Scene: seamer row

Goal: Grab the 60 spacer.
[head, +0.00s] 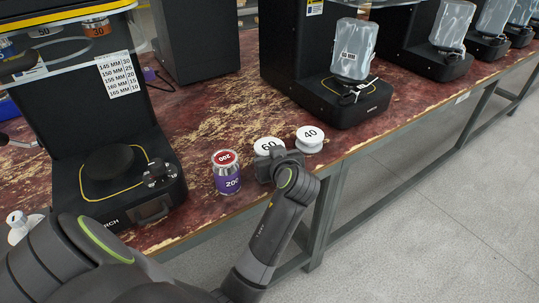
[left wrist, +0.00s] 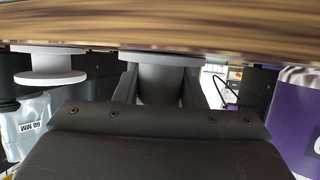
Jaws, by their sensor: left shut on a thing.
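The 60 spacer (head: 268,144) is a white, round, flanged piece marked "60" near the front edge of the worktable. My left gripper (head: 280,160) is at its near side and partly hides it. In the left wrist view, which is upside down, the spacer (left wrist: 160,75) sits between the two fingers, and the left gripper (left wrist: 160,88) is shut on its narrow middle. The spacer's flange is at the table surface; I cannot tell whether it is lifted. My right gripper is not in view.
A white 40 spacer (head: 310,135) stands close on the right. A purple can marked "200" (head: 227,172) stands on the left. Seamer machines (head: 120,150) line the worn red table (head: 205,110). The table's front edge is close by.

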